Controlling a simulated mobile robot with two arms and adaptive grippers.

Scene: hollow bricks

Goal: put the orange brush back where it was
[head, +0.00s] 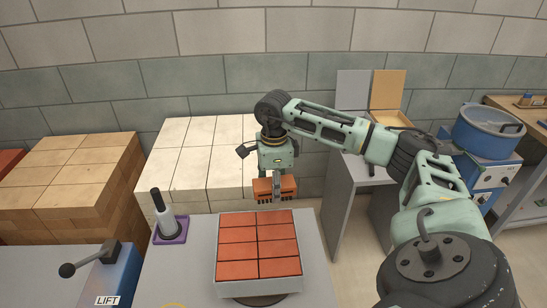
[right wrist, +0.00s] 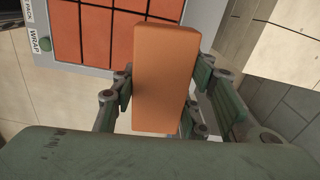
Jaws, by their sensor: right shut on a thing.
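My left gripper is not in view.
A square layer of orange-red bricks (head: 258,246) lies on the grey table (head: 180,270). A lever box marked LIFT (head: 105,280) is lower left. Pale brick stacks (head: 200,155) stand behind.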

